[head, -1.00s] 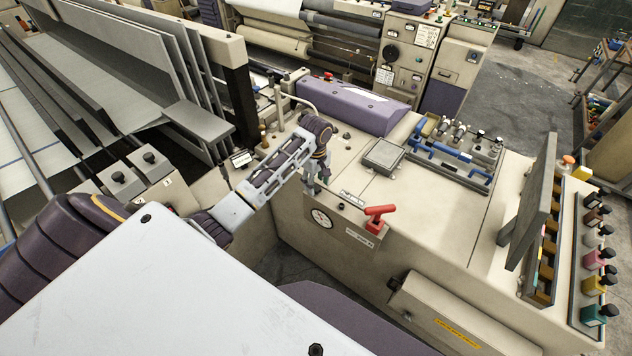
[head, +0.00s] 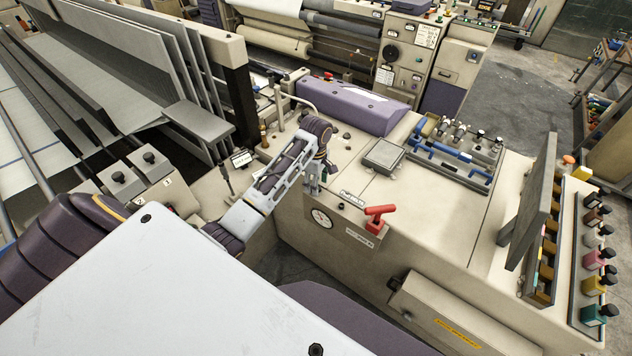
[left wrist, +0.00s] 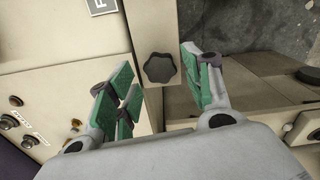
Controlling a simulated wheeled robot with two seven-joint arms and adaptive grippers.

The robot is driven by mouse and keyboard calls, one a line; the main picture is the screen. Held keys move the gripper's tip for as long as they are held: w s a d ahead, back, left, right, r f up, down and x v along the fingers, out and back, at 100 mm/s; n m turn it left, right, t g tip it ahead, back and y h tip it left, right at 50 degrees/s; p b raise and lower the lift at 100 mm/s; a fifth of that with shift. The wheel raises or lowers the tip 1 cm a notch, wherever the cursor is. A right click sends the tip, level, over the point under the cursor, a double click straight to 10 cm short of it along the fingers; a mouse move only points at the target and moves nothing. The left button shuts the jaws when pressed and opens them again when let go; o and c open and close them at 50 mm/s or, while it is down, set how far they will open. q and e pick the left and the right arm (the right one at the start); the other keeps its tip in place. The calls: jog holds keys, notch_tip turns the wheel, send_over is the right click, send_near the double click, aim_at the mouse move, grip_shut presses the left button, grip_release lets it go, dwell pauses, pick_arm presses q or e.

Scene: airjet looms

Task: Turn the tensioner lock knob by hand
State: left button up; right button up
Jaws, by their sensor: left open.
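A black lobed knob (left wrist: 158,68) sits on a beige machine face in the left wrist view. My left gripper (left wrist: 150,80) is open, with green-padded fingers on either side of the knob's position in the picture. The knob shows between and beyond the fingertips, with a visible gap to each. In the head view my left gripper (head: 313,184) points down at the near edge of the beige loom cabinet. A small dark round part (head: 341,206) beside it, by a label, may be the same knob; I cannot tell. My right gripper is not in view.
A dial gauge (head: 321,218) is on the front face below. A grey box (head: 383,155) and a blue-piped valve block (head: 447,150) sit on the cabinet top.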

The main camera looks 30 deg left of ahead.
pick_arm(q)
jog(key=shift+f, duration=0.85)
jog(key=c, duration=0.7)
jog(key=shift+c, duration=0.2)
jog(key=shift+m, duration=1.2)
jog(key=o, duration=0.8)
